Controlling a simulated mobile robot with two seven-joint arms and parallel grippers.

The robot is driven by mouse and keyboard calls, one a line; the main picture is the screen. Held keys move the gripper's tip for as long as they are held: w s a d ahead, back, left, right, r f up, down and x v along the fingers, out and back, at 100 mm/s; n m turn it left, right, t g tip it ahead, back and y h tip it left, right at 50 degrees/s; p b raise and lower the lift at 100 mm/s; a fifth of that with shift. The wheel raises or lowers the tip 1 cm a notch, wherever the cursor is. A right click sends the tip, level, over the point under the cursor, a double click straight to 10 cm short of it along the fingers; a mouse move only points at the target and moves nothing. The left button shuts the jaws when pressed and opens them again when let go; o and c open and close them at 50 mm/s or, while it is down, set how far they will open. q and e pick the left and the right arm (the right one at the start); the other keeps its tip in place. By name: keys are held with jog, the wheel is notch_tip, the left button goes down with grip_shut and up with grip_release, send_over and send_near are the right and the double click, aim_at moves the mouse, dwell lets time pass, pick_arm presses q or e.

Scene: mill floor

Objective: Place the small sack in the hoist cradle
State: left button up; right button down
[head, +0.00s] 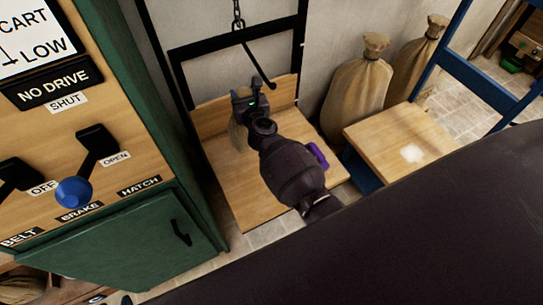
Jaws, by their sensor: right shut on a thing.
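The hoist cradle (225,180) is a wooden platform with a low wooden back board, in a black frame under a chain and hook. My right arm reaches over it from the lower right. My right gripper (246,103) is above the cradle near the back board and shut on the small sack (237,136). Only a tan strip of the sack shows; my gripper and wrist hide the rest. I cannot tell whether the sack touches the platform. My left gripper is not in view.
A green and wood control cabinet (130,245) with levers, a blue knob (73,192) and labels stands close on the left. Two large sacks (358,85) (420,60) lean by the wall at right. A blue-framed stand with a wooden top (385,135) is right of the cradle.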

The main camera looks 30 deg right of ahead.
jog(key=shift+w+a, duration=0.15)
jog(key=shift+w, duration=0.15)
notch_tip(320, 180, down, 15)
jog(key=b, duration=0.9)
jog(key=shift+f+b, duration=0.25)
jog(key=shift+b, duration=0.15)
jog(key=shift+f, duration=0.15)
notch_tip(320, 180, down, 4)
jog(key=shift+r+b, duration=0.1)
jog(key=shift+b, duration=0.95)
jog(key=shift+f, duration=0.25)
jog(key=shift+w+r, duration=0.1)
jog(key=shift+r, duration=0.05)
jog(key=shift+f+b, duration=0.25)
jog(key=shift+b, duration=0.05)
jog(key=c, duration=0.5)
grip_release()
jog(key=shift+f, duration=0.1)
jog(key=shift+c, duration=0.2)
jog(key=shift+o, duration=0.7)
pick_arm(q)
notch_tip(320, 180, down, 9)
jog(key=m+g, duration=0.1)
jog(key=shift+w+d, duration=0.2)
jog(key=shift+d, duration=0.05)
